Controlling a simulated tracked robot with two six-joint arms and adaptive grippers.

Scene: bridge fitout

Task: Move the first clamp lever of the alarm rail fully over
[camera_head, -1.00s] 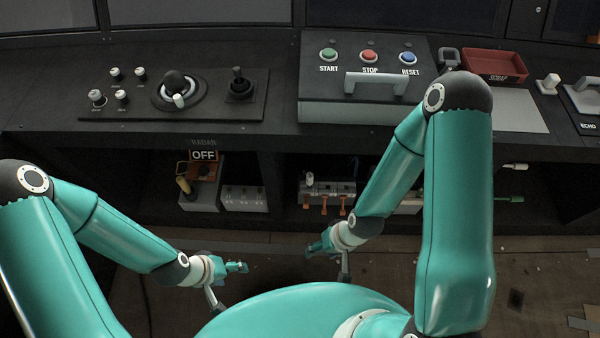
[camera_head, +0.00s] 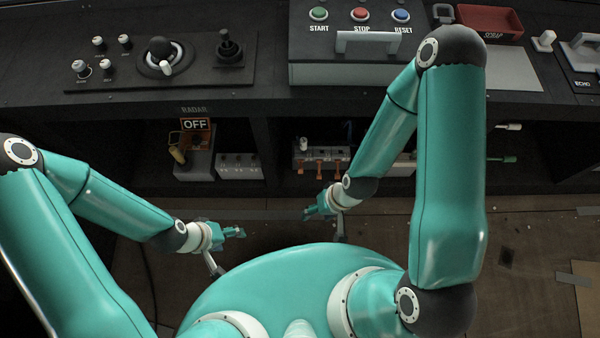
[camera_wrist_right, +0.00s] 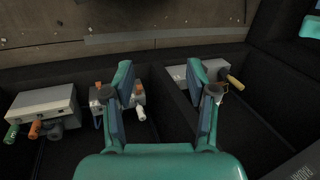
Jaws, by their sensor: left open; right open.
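A grey rail unit with several orange levers (camera_head: 320,166) sits on the shelf under the console; I take it to be the alarm rail. The levers hang downward in the head view, and I cannot tell which is the first. In the right wrist view the unit (camera_wrist_right: 117,98) is partly hidden behind my left-hand finger, with orange parts and a white knob showing. My right gripper (camera_head: 309,212) is open and empty, in front of and below the unit, apart from it. Its two fingers (camera_wrist_right: 160,75) are spread. My left gripper (camera_head: 236,232) is open and empty, further left.
A radar unit with an OFF sign (camera_head: 196,124) and yellow handle stands left on the shelf, beside a divider. A grey box with green and orange handles (camera_wrist_right: 42,105) shows in the wrist view. The console edge overhangs the shelf. The floor in front is open.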

